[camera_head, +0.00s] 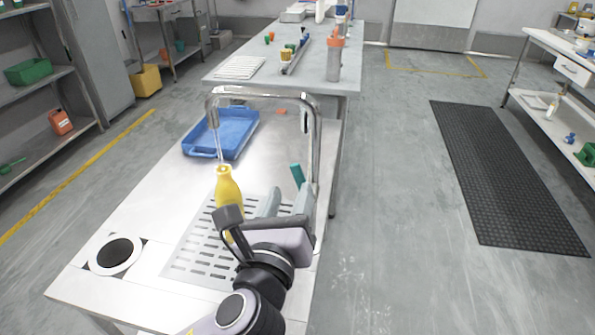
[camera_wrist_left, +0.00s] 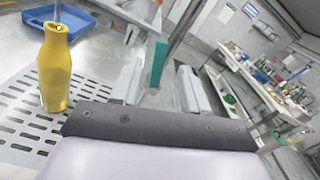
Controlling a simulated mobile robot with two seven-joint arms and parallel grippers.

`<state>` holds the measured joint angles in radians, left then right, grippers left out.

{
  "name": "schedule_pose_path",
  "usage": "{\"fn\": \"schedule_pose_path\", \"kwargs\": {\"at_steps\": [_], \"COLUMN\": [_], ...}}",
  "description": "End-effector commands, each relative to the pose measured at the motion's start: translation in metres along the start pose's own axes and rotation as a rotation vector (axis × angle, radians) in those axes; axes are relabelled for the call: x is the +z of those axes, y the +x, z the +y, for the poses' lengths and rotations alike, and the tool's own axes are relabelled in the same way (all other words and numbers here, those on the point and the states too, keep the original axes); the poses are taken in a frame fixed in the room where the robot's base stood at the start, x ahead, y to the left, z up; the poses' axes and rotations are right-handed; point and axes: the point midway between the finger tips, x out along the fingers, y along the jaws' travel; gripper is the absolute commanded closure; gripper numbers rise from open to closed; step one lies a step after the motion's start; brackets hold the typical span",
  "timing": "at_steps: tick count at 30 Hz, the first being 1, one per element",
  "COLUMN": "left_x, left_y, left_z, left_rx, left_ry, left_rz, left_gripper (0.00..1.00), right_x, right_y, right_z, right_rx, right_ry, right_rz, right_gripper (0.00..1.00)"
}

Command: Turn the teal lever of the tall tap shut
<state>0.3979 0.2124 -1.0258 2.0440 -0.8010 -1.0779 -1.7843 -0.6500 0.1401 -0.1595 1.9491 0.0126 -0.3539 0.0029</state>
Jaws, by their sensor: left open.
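The tall tap (camera_head: 317,135) is a silver arched pipe at the right side of the metal table. Its teal lever (camera_head: 297,175) sticks up low by the pipe; the lever (camera_wrist_left: 157,64) also shows in the left wrist view. My left gripper (camera_head: 287,203) is open, its two pale fingers pointing toward the lever. In the left wrist view the lever appears in the gap between the fingers (camera_wrist_left: 160,92); I cannot tell whether either finger touches it. A thin stream of water (camera_head: 218,143) falls from the spout to the mouth of a yellow bottle (camera_head: 229,187). My right gripper is out of view.
The bottle stands on a slotted drain grate (camera_head: 205,250). A blue tray (camera_head: 187,149) lies behind it, and a round black-and-white disc (camera_head: 115,253) is at the front left. A second table (camera_head: 325,82) with small items stands behind. The floor at right is clear around a black mat (camera_head: 505,175).

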Motion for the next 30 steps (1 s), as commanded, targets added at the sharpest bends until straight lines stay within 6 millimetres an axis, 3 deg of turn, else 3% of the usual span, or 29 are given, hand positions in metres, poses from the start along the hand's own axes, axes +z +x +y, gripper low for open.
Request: {"fn": "schedule_pose_path", "kwargs": {"at_steps": [15,28,29,30], "left_x": [0.001,0.000,0.000,0.000], "left_y": [0.060,0.070,0.070,0.070], "left_z": [0.000,0.000,0.000,0.000], "left_rx": [0.001,0.000,0.000,0.000], "left_ry": [0.002,0.000,0.000,0.000], "left_rz": [-0.001,0.000,0.001,0.001], "left_gripper": [0.55,0.55,0.59,0.72], "right_x": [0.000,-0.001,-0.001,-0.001], "right_y": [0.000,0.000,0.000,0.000], "right_z": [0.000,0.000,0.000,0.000], "right_rx": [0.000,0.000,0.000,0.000], "right_ry": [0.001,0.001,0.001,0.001], "right_rz": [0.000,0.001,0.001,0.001], "right_gripper": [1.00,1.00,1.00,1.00]}}
